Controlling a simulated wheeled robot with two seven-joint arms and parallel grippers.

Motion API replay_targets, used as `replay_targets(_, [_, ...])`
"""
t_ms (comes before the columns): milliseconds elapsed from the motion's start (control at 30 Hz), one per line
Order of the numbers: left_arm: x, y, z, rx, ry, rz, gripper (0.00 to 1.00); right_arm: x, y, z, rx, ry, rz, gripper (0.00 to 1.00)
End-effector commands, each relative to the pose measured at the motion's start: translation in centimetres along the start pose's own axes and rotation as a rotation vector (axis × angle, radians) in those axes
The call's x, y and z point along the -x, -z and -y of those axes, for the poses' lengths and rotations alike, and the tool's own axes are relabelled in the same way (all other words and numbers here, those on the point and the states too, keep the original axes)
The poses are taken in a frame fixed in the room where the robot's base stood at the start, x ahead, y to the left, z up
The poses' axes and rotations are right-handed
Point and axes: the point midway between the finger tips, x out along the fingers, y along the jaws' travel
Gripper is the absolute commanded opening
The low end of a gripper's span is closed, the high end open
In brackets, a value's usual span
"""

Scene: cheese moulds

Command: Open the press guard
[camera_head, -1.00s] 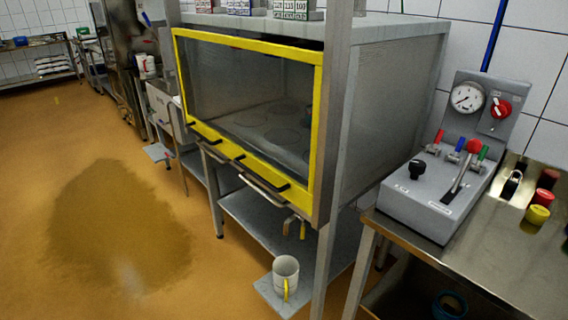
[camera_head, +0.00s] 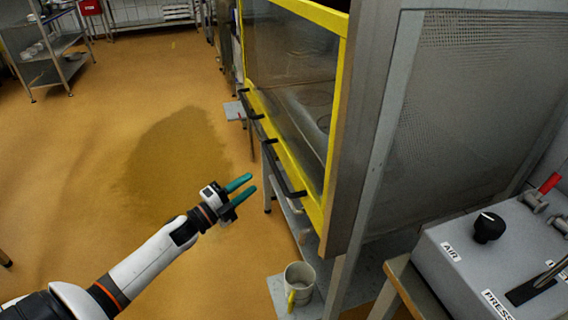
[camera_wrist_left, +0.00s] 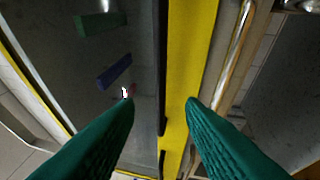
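The press guard (camera_head: 337,112), a yellow-framed clear panel, covers the front of the press cabinet and looks closed. Black handles (camera_head: 284,172) run along its lower yellow edge. My left gripper (camera_head: 252,183) is in front of and left of this edge, with its teal fingers apart and pointing toward the guard. In the left wrist view the open fingers (camera_wrist_left: 160,103) are empty. The guard's yellow bar (camera_wrist_left: 185,60) shows beyond and between them, with dark handle parts beside it. No contact is clear. My right gripper is not in view.
A grey control box (camera_head: 470,262) with a black knob stands at the lower right. A white jug (camera_head: 299,283) stands on a low shelf below the cabinet. The floor to the left is open, with a dark wet patch (camera_head: 180,150).

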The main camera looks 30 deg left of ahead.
Motion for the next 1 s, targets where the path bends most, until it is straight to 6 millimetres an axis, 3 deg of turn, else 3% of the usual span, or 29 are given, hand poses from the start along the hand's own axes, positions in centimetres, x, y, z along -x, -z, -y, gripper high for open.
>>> replay_targets(167, [-3.8, 0.0, -0.3, 0.0, -0.004, 0.0, 0.36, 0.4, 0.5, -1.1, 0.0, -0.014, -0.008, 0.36])
replay_targets(500, [-9.3, 0.0, -0.1, 0.002, -0.002, -0.002, 0.36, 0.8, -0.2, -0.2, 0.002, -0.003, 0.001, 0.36])
replay_targets(933, [-10.3, 0.0, 0.1, 0.002, 0.001, -0.001, 0.36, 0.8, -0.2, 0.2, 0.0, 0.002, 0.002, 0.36])
replay_targets(1000, [-10.3, 0.0, 0.1, 0.002, 0.001, -0.001, 0.26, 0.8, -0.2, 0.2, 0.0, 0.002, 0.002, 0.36])
